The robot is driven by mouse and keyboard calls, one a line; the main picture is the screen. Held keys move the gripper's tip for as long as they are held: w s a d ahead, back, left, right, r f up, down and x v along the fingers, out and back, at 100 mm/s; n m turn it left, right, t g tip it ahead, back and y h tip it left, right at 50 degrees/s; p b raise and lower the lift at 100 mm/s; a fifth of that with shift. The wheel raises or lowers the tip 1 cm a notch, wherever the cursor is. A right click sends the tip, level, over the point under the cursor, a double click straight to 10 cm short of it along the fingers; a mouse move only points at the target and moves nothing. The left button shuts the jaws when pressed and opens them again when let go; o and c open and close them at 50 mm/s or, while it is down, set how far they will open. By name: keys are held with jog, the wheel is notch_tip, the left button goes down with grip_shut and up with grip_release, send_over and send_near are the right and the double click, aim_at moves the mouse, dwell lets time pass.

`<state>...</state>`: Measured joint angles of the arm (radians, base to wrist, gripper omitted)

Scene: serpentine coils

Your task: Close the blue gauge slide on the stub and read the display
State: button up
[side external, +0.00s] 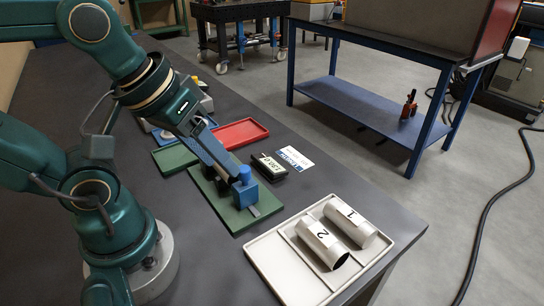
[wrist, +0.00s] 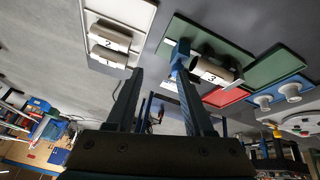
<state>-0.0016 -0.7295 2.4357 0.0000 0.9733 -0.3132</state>
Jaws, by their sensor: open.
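The gauge stands on a green plate (side external: 228,213) in the side external view. Its blue slide (side external: 245,192) is at the plate's near right part. In the wrist view, a stub marked 3 (wrist: 216,70) lies on the gauge beside the blue slide (wrist: 181,50). My gripper (side external: 233,170) is low over the gauge, with its fingertips close to the slide. In the wrist view my gripper (wrist: 158,72) is open, and its right finger appears next to the slide; contact cannot be told. The display (side external: 269,166) is a dark box beside the plate; its digits are too small to read surely.
A white tray (side external: 262,262) holds stubs marked 1 (side external: 350,222) and 2 (side external: 322,243) at the front right. A red tray (side external: 240,133) and a green tray (side external: 172,158) lie behind the gauge. A printed card (side external: 294,158) lies beyond the display.

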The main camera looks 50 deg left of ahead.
aim_at(244, 168)
jog(key=w+a+n+g, duration=0.1)
jog(key=w+n, duration=0.1)
jog(key=n, duration=0.2)
jog(key=w+a+n+g, duration=0.2)
jog(key=n, duration=0.3)
jog(key=w+a+n+g, duration=0.1)
jog(key=w+n, duration=0.2)
jog(key=n, duration=0.2)
jog(key=shift+a+r+g, duration=0.15)
jog(key=shift+r+g, duration=0.05)
jog(key=shift+g, duration=0.2)
jog(key=shift+w+a+f, duration=0.2)
jog(key=shift+w+f, duration=0.05)
jog(key=shift+a+f, duration=0.1)
jog(key=shift+f, duration=0.6)
notch_tip(244, 168, down, 8)
jog(key=shift+f, duration=0.1)
grip_shut()
